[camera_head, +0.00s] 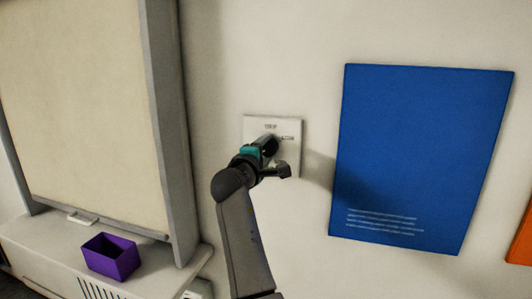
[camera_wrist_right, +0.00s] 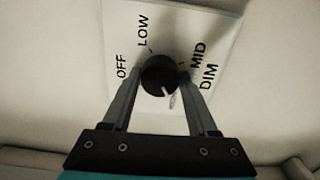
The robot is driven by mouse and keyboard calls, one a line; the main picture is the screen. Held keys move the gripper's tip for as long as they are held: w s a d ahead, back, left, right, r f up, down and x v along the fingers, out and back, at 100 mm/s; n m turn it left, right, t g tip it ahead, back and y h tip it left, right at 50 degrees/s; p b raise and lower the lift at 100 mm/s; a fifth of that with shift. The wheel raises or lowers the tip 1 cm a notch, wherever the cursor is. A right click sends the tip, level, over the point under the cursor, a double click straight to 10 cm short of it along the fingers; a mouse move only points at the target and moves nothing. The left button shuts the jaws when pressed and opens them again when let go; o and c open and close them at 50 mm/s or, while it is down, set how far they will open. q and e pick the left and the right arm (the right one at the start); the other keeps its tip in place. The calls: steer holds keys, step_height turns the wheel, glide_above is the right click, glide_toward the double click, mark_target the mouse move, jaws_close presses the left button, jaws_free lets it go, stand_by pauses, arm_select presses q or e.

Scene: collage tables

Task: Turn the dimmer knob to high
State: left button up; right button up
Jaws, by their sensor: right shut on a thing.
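The dimmer's white plate (camera_head: 254,126) is on the wall in the head view, left of the blue poster. My right gripper (camera_head: 272,144) reaches up to it and covers the knob there. In the right wrist view the round black knob (camera_wrist_right: 158,70) sits on the plate (camera_wrist_right: 195,20), between the two fingers of my right gripper (camera_wrist_right: 160,82). The fingers are closed on its sides. A pale pointer mark on the knob faces down and slightly right. The labels OFF, LOW, MID and DIM are readable around it. My left gripper is not in view.
A large blue poster (camera_head: 420,150) hangs on the wall to the right, with an orange thing (camera_head: 522,240) at the edge. A framed cream board (camera_head: 85,110) stands at left on a white cabinet (camera_head: 40,250), with a purple open box (camera_head: 112,262) before it.

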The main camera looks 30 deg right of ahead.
steer(key=shift+m, duration=0.3)
steer(key=o, duration=1.4)
steer(key=shift+c, duration=0.2)
